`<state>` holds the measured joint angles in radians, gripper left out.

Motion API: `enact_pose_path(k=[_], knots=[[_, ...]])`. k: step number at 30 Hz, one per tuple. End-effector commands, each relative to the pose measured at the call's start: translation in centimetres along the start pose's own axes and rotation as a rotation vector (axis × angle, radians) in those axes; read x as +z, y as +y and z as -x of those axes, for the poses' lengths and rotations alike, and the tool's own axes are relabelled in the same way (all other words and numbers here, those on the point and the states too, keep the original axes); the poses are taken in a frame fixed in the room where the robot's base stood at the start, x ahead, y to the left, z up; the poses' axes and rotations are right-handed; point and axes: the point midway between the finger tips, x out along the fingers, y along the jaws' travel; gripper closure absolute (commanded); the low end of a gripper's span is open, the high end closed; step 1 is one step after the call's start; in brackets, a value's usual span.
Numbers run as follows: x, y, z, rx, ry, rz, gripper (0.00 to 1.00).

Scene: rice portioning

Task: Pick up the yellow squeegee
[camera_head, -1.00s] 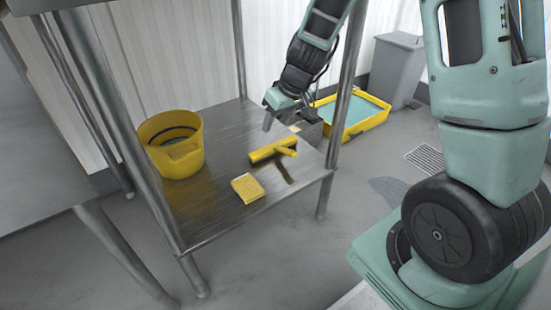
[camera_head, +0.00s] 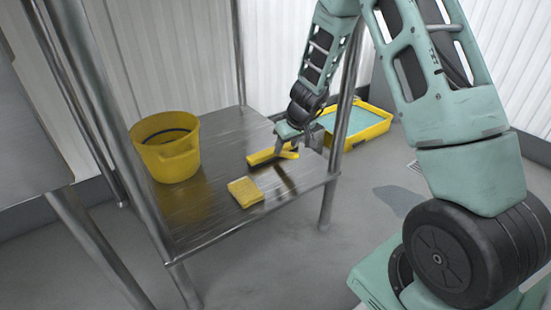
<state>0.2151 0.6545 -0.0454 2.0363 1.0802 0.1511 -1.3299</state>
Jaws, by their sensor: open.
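My gripper (camera_head: 280,147) is low over the shelf, at the squeegee's right part. It is open, and its fingers overlap the squeegee in the picture. I cannot tell whether they touch it or stand around it. Part of the squeegee is hidden behind the fingers.
A yellow bucket (camera_head: 170,163) stands on the shelf's left. A yellow sponge (camera_head: 246,192) lies in front of the squeegee. Metal posts (camera_head: 342,118) rise at the shelf corners, one close to my arm. A yellow tray (camera_head: 379,127) with blue-green contents is on the floor behind.

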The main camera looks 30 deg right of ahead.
Motion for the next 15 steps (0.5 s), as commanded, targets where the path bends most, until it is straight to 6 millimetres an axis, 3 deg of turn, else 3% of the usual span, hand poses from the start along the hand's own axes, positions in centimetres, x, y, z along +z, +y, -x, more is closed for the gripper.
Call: enact_pose_path(k=[9, 15], knots=[[-0.2, 0.1, -4.2, 0.0, -0.001, 0.001, 0.51], [-0.3, 0.1, -5.3, -0.001, 0.0, 0.0, 0.51]])
